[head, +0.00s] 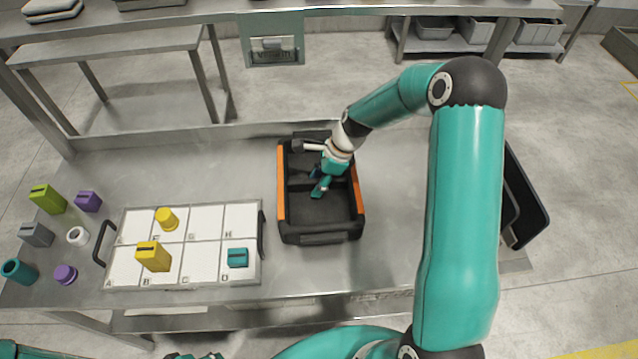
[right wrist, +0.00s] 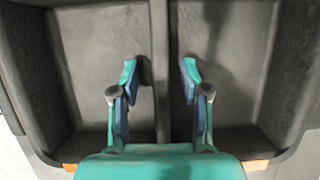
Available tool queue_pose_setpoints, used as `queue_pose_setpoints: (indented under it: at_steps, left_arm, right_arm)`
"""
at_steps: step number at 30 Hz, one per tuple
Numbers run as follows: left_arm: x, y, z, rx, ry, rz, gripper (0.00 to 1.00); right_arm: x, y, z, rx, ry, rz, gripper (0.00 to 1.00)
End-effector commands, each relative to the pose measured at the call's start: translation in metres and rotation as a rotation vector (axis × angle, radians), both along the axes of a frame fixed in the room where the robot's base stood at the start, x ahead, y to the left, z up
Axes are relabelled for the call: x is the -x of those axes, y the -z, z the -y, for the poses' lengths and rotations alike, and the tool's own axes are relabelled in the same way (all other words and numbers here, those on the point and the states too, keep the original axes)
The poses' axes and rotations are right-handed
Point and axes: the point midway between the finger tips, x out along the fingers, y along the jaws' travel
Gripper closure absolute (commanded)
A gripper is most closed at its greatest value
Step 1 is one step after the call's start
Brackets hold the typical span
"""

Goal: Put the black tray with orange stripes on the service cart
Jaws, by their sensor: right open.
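The black tray with orange stripes (head: 320,237) sits on the steel bench, with an orange stripe along each long side. It looks empty and has a low divider inside. My right gripper (head: 320,187) is open and reaches down into the tray. In the right wrist view its two fingers (right wrist: 159,72) stand on either side of the divider (right wrist: 161,100), holding nothing. A dark, raised-rim panel (head: 526,195) stands beyond the bench's right end, partly behind my right arm; I cannot tell if it is the service cart.
Left of the tray is a white lettered board (head: 203,262) with a yellow block, a yellow cup and a teal block. Several coloured pieces lie farther left, including a green block (head: 48,199). Grey bins (head: 433,28) stand at the back. The bench right of the tray is clear.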

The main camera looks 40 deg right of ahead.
Motion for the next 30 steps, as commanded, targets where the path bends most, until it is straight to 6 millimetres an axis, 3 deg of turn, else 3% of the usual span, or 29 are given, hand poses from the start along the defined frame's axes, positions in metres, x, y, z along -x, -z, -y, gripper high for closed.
queue_pose_setpoints:
  at_steps: [5,14,30]
  left_arm:
    - [0.0001,0.0003,0.0000,0.000,0.000,0.000,0.59]
    - [0.0001,0.0003,0.0000,0.000,0.000,0.000,0.59]
    - [0.0001,0.0009,0.0000,0.000,0.000,0.000,0.59]
  right_arm:
    - [-0.0004,0.0002,-0.0004,0.000,-0.001,0.000,0.54]
    - [-0.0005,-0.0001,-0.0006,0.000,-0.002,0.001,1.00]
    - [-0.0013,-0.0059,-0.0006,0.001,-0.003,0.002,1.00]
